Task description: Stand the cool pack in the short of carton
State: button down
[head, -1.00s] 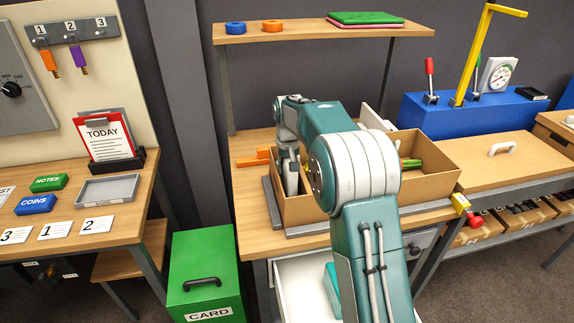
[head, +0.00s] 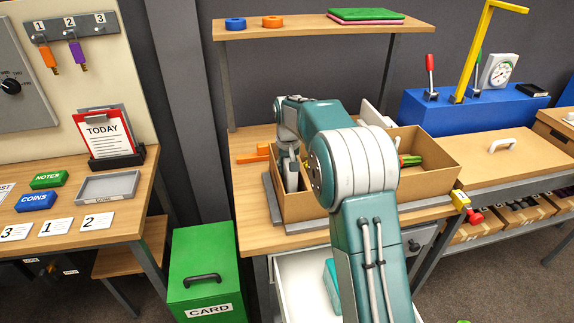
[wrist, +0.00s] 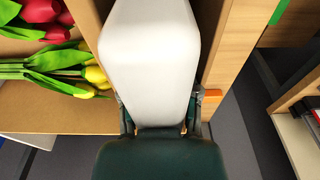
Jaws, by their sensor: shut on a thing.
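The cardboard carton (head: 425,180) stands on the wooden bench, with tulips in its wider part. My gripper (head: 291,178) points down into the carton's left end; it also shows in the wrist view (wrist: 160,122). It is shut on a white, round-cornered block, which I take to be the cool pack (wrist: 150,60). The pack sits between a divider (wrist: 92,12) on the tulip side and the carton's end wall (wrist: 222,60). Its lower end is hidden, so I cannot tell whether it touches the carton floor.
Red and yellow tulips (wrist: 60,65) lie beside the divider. An orange item (head: 253,155) is on the bench left of the carton. An open white drawer (head: 300,290) below holds a teal block (head: 331,280). A green CARD bin (head: 203,265) stands at left.

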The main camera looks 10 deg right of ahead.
jog(key=shift+f, duration=0.3)
jog(key=shift+r, duration=0.15)
dwell(0.3)
jog(key=shift+c, duration=1.3)
grip_release()
jog(key=r, duration=0.4)
jog(key=s+r, duration=0.1)
jog(key=r, duration=0.6)
jog(key=shift+s+d+r, duration=0.1)
jog(key=shift+s+r, duration=0.1)
jog(key=shift+r, duration=0.15)
